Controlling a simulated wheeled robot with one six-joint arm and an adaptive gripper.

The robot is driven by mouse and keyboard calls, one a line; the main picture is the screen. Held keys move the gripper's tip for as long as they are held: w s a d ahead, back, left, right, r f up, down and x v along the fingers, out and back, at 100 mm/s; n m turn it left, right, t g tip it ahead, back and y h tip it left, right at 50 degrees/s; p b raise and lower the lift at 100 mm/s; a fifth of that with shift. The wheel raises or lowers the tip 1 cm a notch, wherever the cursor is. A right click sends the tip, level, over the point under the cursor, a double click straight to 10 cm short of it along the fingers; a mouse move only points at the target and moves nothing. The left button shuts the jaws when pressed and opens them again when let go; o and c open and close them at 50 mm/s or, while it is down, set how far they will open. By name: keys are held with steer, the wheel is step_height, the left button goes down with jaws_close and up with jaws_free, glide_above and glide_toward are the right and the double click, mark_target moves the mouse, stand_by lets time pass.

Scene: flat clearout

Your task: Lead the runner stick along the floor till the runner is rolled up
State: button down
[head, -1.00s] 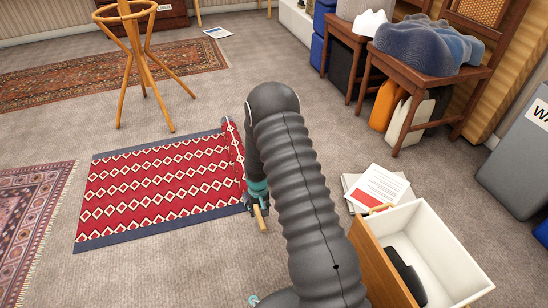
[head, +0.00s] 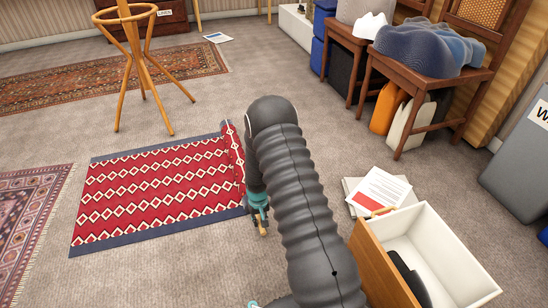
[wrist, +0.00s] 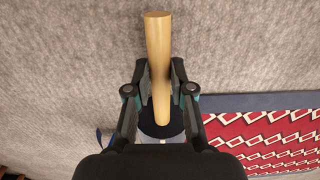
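The runner (head: 150,195) is red with white diamonds and blue-grey borders, and lies mostly flat on the carpet. Its right end is a narrow raised roll (head: 233,145), partly hidden behind my arm. The pale wooden stick (wrist: 158,50) shows in the wrist view, running lengthwise between my fingers. In the head view, its end (head: 263,230) pokes out below my gripper (head: 258,203), at the runner's near right corner. My gripper (wrist: 163,82) looks shut on the stick, with a finger against each side. The runner's red pattern (wrist: 275,135) is at the lower right there.
A wooden coat stand (head: 140,60) stands beyond the runner. A patterned rug (head: 30,215) lies to its left with a carpet strip between.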

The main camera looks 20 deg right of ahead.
steer(key=shift+a, duration=3)
steer(key=shift+a, duration=3)
steer(key=shift+a, duration=0.1)
steer(key=shift+a, duration=2.9)
steer(key=shift+a, duration=3)
